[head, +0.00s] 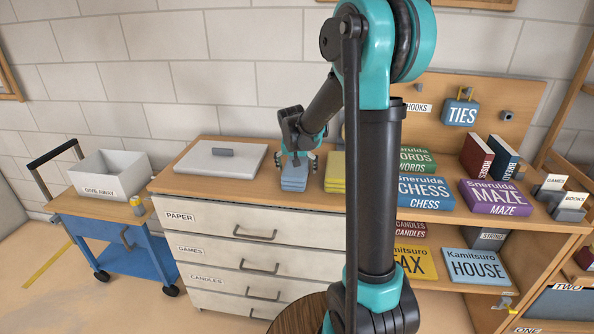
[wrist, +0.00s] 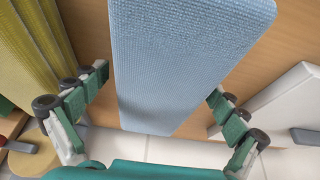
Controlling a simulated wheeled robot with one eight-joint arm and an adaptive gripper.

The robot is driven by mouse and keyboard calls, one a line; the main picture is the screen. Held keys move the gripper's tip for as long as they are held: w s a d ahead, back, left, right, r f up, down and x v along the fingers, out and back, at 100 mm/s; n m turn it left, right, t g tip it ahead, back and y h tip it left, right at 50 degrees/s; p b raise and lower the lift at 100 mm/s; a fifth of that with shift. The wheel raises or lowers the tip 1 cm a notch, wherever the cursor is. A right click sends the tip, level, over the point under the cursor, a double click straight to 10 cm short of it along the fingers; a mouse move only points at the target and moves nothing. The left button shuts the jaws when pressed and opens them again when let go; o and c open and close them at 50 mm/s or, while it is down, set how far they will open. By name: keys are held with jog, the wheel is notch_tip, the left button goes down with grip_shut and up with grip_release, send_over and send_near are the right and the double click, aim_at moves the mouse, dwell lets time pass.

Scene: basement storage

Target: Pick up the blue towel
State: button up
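The blue towel (head: 293,180) is a folded stack on the wooden top of the drawer cabinet (head: 250,245). In the wrist view the blue towel (wrist: 175,65) fills the middle, with its woven surface toward me. My gripper (head: 298,160) is over the towel, pointing down. In the wrist view my gripper (wrist: 158,82) is open, with one finger on each side of the towel. Small gaps seem to show between the fingers and the towel's sides. The arm hides part of the cabinet top.
A folded yellow towel (head: 335,172) lies close to the right of the blue one. A flat white lidded box (head: 220,158) lies to its left. Boxed games, such as the blue chess box (head: 425,192), stand further right. A blue cart (head: 115,235) holds a white bin (head: 108,178).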

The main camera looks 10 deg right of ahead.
jog(key=c, duration=1.3)
jog(key=shift+c, duration=0.2)
